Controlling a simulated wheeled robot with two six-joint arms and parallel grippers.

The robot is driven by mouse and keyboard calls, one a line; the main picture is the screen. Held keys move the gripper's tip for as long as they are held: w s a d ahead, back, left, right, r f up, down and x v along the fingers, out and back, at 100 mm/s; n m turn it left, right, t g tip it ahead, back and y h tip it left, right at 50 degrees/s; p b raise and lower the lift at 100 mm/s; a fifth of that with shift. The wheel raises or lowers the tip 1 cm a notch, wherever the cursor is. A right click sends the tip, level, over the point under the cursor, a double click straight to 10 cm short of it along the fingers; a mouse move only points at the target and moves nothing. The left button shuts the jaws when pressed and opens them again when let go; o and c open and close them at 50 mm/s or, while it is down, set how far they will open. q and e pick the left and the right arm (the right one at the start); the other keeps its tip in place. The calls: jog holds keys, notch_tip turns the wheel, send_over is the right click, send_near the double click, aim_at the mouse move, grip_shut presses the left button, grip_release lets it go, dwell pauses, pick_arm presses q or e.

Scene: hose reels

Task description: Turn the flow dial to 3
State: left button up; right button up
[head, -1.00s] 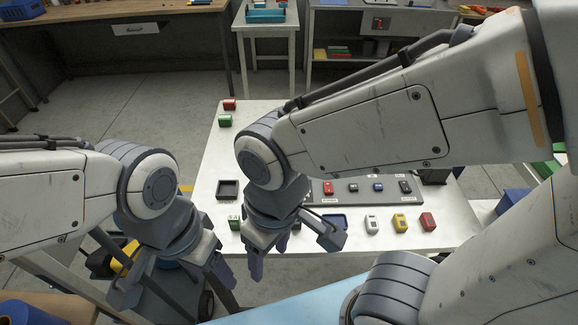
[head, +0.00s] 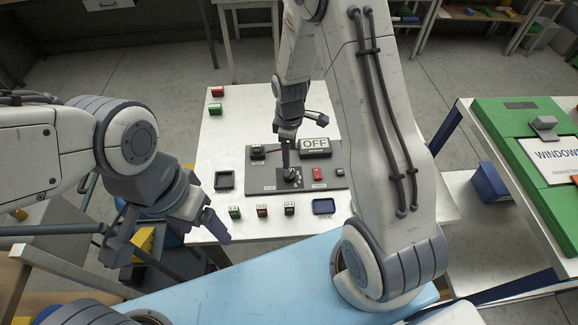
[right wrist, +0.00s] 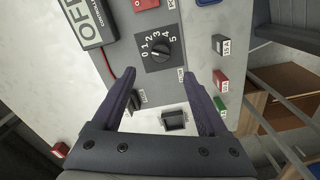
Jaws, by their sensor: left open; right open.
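The flow dial (right wrist: 162,50) is a black knob on a dark square plate with white numbers 0 to 5, on a grey panel (right wrist: 203,62). I cannot tell surely which number its pointer marks. In the head view the dial (head: 292,176) is partly hidden by my right gripper (head: 287,163), which points down at it. In the right wrist view my right gripper (right wrist: 160,74) is open, its two fingers apart on either side below the dial, with nothing between them. My left gripper (head: 168,238) is open and empty, off the table's near left side.
An OFF display (head: 315,143) stands behind the dial, and a red switch (head: 318,174) is to its right. A black tray (head: 224,180), a blue tray (head: 323,206) and several small labelled blocks (head: 262,211) lie around the panel. A green board (head: 510,125) is at right.

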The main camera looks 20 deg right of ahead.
aim_at(289, 173)
notch_tip(289, 173, down, 10)
jog(key=shift+r+p, duration=0.1)
jog(key=shift+p, duration=0.95)
grip_shut()
